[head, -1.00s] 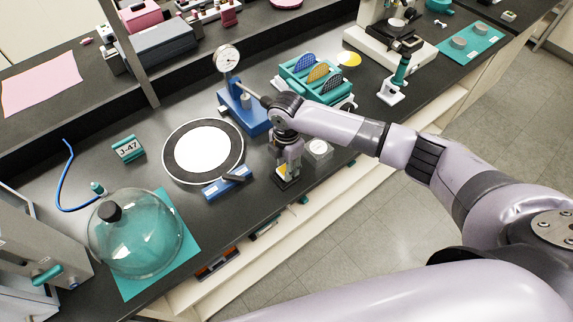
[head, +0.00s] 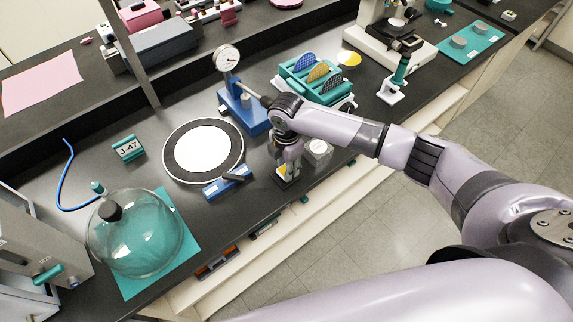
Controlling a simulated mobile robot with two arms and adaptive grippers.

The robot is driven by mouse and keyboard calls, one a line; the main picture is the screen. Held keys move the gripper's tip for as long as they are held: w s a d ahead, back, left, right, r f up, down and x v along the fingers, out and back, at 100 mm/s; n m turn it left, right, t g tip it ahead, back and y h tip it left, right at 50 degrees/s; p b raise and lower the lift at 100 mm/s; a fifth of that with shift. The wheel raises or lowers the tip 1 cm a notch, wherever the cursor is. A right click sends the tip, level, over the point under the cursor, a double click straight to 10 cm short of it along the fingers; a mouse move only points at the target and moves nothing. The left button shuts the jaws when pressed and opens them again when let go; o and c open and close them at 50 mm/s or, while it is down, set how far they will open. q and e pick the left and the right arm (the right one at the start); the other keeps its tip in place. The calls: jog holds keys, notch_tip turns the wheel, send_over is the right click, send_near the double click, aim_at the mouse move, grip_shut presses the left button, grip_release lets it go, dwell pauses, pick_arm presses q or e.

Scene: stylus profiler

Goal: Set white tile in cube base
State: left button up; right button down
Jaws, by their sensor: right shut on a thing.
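My right gripper (head: 286,172) points down near the front edge of the bench. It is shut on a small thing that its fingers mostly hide. A dark square piece with a yellow patch (head: 284,181) shows right at the fingertips. I cannot tell whether it is held or lies on the bench under them. A light grey block with a round top (head: 318,150) stands just right of the gripper and could be the cube base. I cannot make out the white tile for certain. My left gripper is not in view.
A round black-rimmed plate with a white disc (head: 203,150) lies to the left, with a blue tool (head: 227,183) at its front. A blue dial gauge stand (head: 240,108) and a teal rack of discs (head: 315,80) stand behind. A glass dome (head: 135,235) is at the front left.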

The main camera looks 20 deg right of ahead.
jog(key=shift+f, duration=0.15)
dwell(0.5)
jog(key=shift+f, duration=0.35)
jog(key=shift+r, duration=0.1)
jog(key=shift+r+p, duration=0.65)
jog(key=shift+p, duration=0.1)
